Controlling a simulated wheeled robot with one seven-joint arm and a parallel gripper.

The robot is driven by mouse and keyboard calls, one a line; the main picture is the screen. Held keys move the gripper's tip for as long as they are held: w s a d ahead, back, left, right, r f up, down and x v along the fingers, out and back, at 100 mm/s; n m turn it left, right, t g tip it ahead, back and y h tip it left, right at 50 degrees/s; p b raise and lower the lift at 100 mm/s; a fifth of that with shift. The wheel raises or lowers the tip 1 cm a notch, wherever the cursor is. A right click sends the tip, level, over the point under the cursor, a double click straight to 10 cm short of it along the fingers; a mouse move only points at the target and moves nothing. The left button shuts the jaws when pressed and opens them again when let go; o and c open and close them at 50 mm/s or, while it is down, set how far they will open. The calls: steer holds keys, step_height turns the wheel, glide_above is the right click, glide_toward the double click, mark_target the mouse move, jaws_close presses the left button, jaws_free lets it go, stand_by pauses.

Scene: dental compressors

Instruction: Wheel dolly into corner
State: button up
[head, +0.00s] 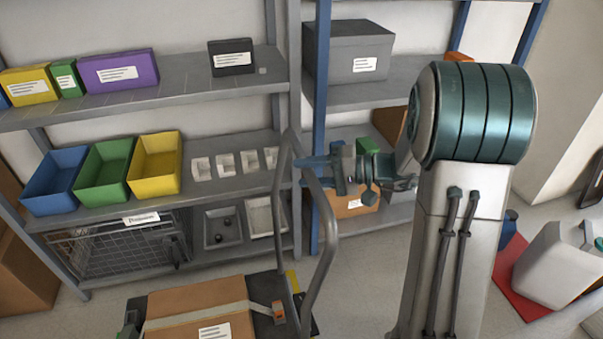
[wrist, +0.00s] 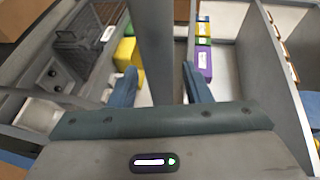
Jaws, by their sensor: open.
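The dolly has a dark platform (head: 262,318) at the bottom of the head view and a tall grey tube handle (head: 327,240). A strapped cardboard box (head: 195,305) lies on it. My gripper (head: 304,172) is open at the upper part of the handle, fingers pointing left. In the wrist view, the two blue fingers (wrist: 160,88) stand apart, and a grey bar (wrist: 153,45) shows between them. The dolly's lower front is cut off by the frame.
Shelving with a grey upright (head: 283,70) and a blue upright (head: 322,70) stands behind the dolly. It holds coloured bins (head: 105,168) and a wire cage (head: 115,245). A red mat (head: 510,255) and white container (head: 556,265) are on the floor at right. Some floor (head: 365,270) is bare beside the dolly.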

steer(key=shift+x, duration=0.95)
steer(key=shift+c, duration=0.3)
jaws_close()
steer(key=shift+w+a, duration=0.1)
